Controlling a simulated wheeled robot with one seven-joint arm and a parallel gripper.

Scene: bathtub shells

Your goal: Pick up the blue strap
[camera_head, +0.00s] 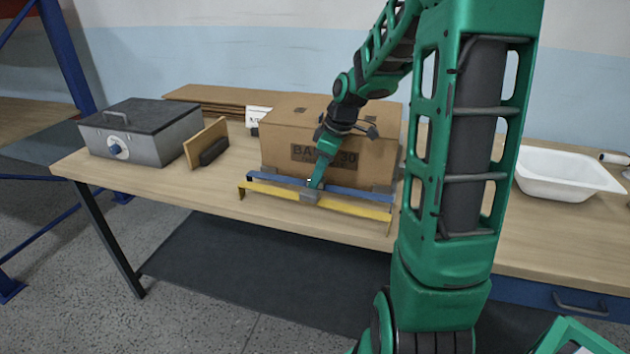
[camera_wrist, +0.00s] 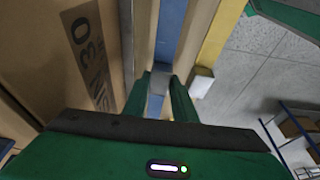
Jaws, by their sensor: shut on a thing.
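The blue strap (camera_head: 352,193) is a long, flat strip in front of the cardboard box (camera_head: 375,155), running parallel to the table's front edge. My gripper (camera_head: 312,191) reaches down over the box's front and is shut on the blue strap near its middle. In the wrist view, the blue strap (camera_wrist: 171,32) runs away from between the two green fingers of my gripper (camera_wrist: 160,92). Whether the strap touches the table cannot be told. My fingers hide part of it.
A yellow strap (camera_head: 270,190) lies just in front, parallel, near the wooden table's edge (camera_head: 215,187). A grey metal box (camera_head: 165,140), an upright wooden piece (camera_head: 207,143) and flat cardboard (camera_head: 205,97) stand left. A white basin (camera_head: 560,175) is at right.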

